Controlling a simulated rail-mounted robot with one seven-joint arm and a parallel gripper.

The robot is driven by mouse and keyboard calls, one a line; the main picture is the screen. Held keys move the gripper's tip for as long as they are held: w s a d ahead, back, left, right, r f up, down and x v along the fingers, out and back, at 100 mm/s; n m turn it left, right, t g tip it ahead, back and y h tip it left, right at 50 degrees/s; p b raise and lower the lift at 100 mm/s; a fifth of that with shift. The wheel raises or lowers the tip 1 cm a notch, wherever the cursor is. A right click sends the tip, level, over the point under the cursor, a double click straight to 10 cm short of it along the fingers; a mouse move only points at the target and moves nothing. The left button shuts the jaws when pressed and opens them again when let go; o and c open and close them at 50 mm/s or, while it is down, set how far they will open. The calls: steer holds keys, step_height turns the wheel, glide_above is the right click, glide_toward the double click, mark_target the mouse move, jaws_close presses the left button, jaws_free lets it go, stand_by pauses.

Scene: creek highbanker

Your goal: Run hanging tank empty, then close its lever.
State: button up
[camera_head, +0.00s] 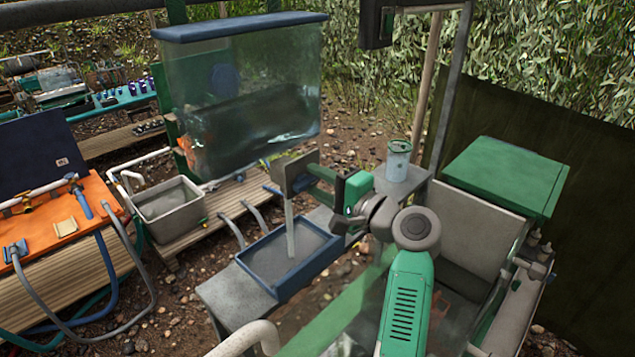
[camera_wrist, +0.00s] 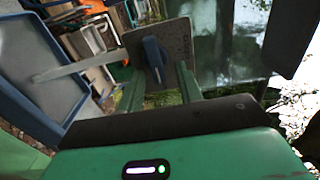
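A grey square box or plate (camera_head: 295,172) hangs in front of my gripper; in the wrist view its face (camera_wrist: 176,42) carries a blue lever (camera_wrist: 154,56). A pale, straight stream (camera_head: 290,230) runs down from it into a blue-rimmed tray (camera_head: 263,285), also in the wrist view (camera_wrist: 30,112). It looks like running water. My gripper (camera_head: 308,181) points at the box. In the wrist view its green fingers (camera_wrist: 158,80) are apart, one either side of the lever, with gaps showing. Whether they touch it is unclear. The box's inside is hidden.
A large clear tank (camera_head: 285,75) with a blue lid stands behind, part filled with water. A grey basin (camera_head: 170,208) and an orange table (camera_head: 60,225) are left. A clear jar (camera_head: 398,160) and green-lidded box (camera_head: 505,175) are right.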

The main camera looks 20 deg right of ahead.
steer(key=b+v, duration=0.2)
steer(key=v, duration=0.5)
steer(key=shift+s, duration=0.2)
steer(key=p+v, duration=0.2)
steer(key=v, duration=1)
steer(key=shift+p, duration=0.35)
steer(key=shift+a, duration=0.1)
stand_by(5.5)
